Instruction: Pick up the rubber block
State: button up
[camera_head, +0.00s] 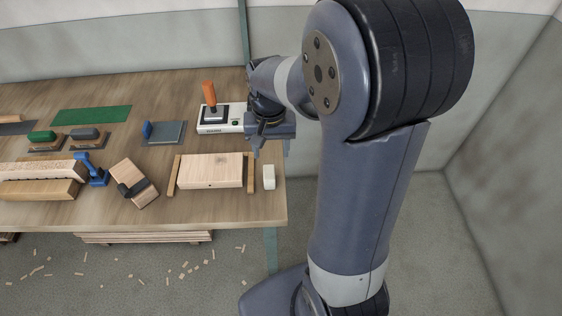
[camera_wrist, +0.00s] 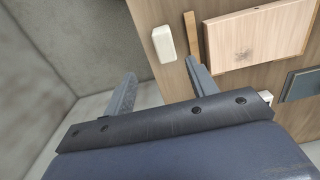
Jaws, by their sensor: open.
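The rubber block is most likely the small off-white block (camera_head: 268,177) lying near the right edge of the workbench in the head view. It also shows in the wrist view (camera_wrist: 163,43), with rounded edges, beyond the fingertips and roughly between their lines. My gripper (camera_head: 271,148) hangs over the bench's right end, behind the block in the head view, fingers pointing down. In the wrist view my gripper (camera_wrist: 160,72) has its two fingers spread wide with nothing between them. The fingers do not touch the block.
A pale wooden board (camera_head: 212,170) lies between two wooden strips, just left of the block. A white device (camera_head: 222,118) with an orange handle (camera_head: 209,92) stands behind. A grey plate (camera_head: 170,133) and a blue clamp (camera_head: 95,172) are further left. The bench (camera_head: 262,208) ends just right of the block.

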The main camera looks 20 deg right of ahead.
send_over(269, 172)
jog(key=f, duration=0.4)
jog(key=shift+s+d+f, duration=0.2)
jog(key=shift+s+f, duration=0.1)
jog(key=shift+f, duration=0.1)
jog(key=shift+w+a+f+p, duration=0.15)
jog(key=shift+f+p, duration=0.2)
jog(key=shift+f, duration=1.1)
jog(key=shift+w+a+f+p, duration=0.15)
jog(key=shift+f+p, duration=0.15)
jog(key=shift+f, duration=1.1)
jog(key=shift+d, duration=0.1)
jog(key=shift+c, duration=0.3)
jog(key=c, duration=1.1)
jog(key=shift+r, duration=0.15)
notch_tip(269, 172, up, 10)
jog(key=shift+f+b, duration=0.1)
jog(key=shift+b, duration=0.35)
